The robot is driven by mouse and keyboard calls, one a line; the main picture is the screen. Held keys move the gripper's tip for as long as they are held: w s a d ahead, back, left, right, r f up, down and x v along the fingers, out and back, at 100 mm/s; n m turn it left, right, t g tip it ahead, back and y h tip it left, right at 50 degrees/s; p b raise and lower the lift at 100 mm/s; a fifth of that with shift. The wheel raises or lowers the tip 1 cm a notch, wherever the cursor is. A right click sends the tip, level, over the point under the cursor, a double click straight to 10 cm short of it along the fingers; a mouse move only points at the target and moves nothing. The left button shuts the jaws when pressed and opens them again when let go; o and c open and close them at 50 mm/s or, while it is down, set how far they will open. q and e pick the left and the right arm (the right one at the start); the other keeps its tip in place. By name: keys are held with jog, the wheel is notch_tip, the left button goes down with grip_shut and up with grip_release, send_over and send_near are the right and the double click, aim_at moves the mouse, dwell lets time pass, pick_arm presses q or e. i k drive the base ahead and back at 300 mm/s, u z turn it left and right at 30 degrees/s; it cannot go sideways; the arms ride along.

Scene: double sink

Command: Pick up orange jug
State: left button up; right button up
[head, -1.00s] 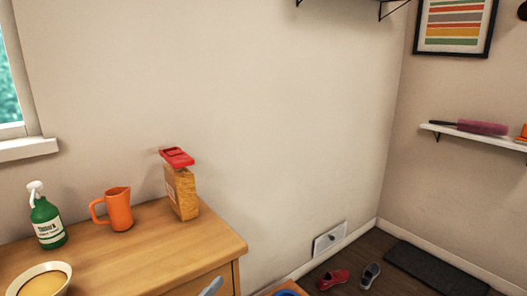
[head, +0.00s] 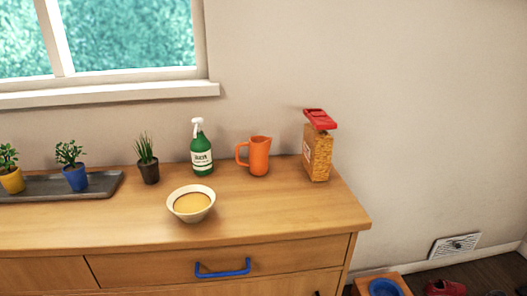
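The orange jug (head: 260,157) stands upright on the wooden cabinet top (head: 255,220), towards the back right, with its handle on the left. A green spray bottle (head: 201,150) with a white head stands to its left. A tall tan container with a red lid (head: 317,150) stands to its right, apart from the jug. Neither of my grippers is in the head view.
A cream bowl (head: 191,206) sits in front of the bottle and jug. Several potted plants (head: 147,160) stand at the left, some on a grey tray (head: 105,187). The cabinet has a drawer with a blue handle (head: 223,268). Free top lies in front of the jug.

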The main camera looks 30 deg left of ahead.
aim_at(259, 146)
jog(key=u, duration=1)
jog(key=k, duration=0.5)
jog(key=z, duration=2)
jog(key=i, duration=1.05)
jog(key=u, duration=1.95)
